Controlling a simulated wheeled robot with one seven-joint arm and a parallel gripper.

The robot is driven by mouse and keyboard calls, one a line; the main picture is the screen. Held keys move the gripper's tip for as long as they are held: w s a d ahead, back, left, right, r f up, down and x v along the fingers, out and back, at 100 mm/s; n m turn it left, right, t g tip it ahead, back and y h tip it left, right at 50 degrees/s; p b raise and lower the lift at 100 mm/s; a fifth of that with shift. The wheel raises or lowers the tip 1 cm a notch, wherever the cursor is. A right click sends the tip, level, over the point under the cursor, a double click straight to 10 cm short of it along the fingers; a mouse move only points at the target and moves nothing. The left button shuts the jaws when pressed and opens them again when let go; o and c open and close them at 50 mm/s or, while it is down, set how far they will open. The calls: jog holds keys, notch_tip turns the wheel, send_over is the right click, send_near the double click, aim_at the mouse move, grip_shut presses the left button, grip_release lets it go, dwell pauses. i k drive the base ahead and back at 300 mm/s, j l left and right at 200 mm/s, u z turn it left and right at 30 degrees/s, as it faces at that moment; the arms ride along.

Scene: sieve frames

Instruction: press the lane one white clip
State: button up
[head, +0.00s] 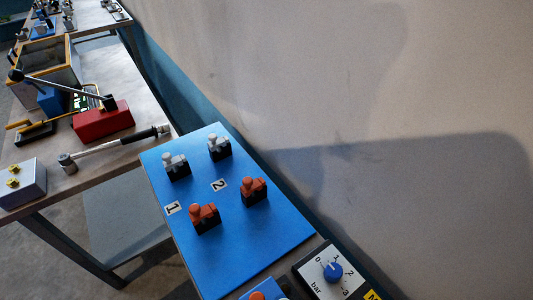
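A blue panel (285,232) carries two white clips and two orange clips on black bases. The label 1 (172,208) lies by the left pair, and the label 2 (219,185) lies by the right pair. The white clip nearer label 1 (175,163) is at the panel's upper left, with an orange clip (204,216) below it. The other white clip (218,146) is to its upper right, with the second orange clip (253,190) below that one. Each clip has a knob standing up. My gripper is not in view.
A dial marked bar (333,272) sits at the panel's lower right. A wall (400,90) rises along the right. On the left bench are a red block (103,122) with a lever, a long-handled tool (115,147) and a grey box (22,185).

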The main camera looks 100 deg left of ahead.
aim_at(168, 162)
jog(key=u, duration=2.45)
